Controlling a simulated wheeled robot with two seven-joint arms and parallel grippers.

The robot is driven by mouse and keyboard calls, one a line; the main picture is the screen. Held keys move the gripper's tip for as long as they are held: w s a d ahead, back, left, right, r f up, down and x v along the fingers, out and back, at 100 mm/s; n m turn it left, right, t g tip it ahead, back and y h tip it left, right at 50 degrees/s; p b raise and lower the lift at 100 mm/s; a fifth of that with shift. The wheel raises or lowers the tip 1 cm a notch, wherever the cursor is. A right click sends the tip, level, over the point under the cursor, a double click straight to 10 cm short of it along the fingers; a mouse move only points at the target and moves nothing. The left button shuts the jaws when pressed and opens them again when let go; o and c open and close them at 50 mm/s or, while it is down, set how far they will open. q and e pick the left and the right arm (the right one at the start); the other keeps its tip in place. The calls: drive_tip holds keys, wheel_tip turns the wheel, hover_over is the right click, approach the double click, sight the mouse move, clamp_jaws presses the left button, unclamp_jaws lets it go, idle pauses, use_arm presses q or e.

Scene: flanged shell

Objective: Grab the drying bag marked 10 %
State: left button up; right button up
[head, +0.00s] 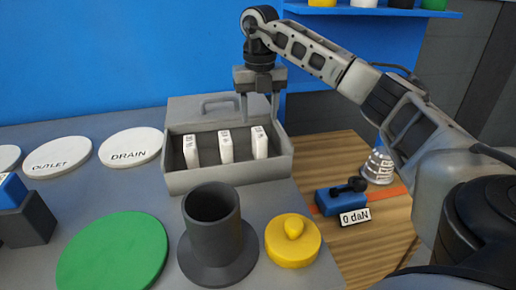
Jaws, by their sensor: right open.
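Three white drying bags stand upright in a row in an open grey box: a left one (190,152), a middle one (226,147) and a right one (260,143). Each has small dark print near its top, too small to read, so I cannot tell which is marked 10 %. The box (228,176) has its lid raised at the back. My right gripper (259,108) is open, fingers pointing down, above the right part of the box near the right bag. It appears empty. My left gripper is not in view.
A dark flanged shell (216,244) stands in front of the box, with a yellow knobbed lid (292,241) beside it and a green disc (113,255) to its left. White discs marked OUTLET (58,160) and DRAIN (130,146) lie left. A blue device (337,201) reads 0 daN.

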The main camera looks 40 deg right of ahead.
sight(260, 133)
wheel_tip(260, 133, down, 8)
drive_tip(key=shift+d+f, duration=0.1)
drive_tip(key=shift+f, duration=0.15)
drive_tip(key=c, duration=1.1)
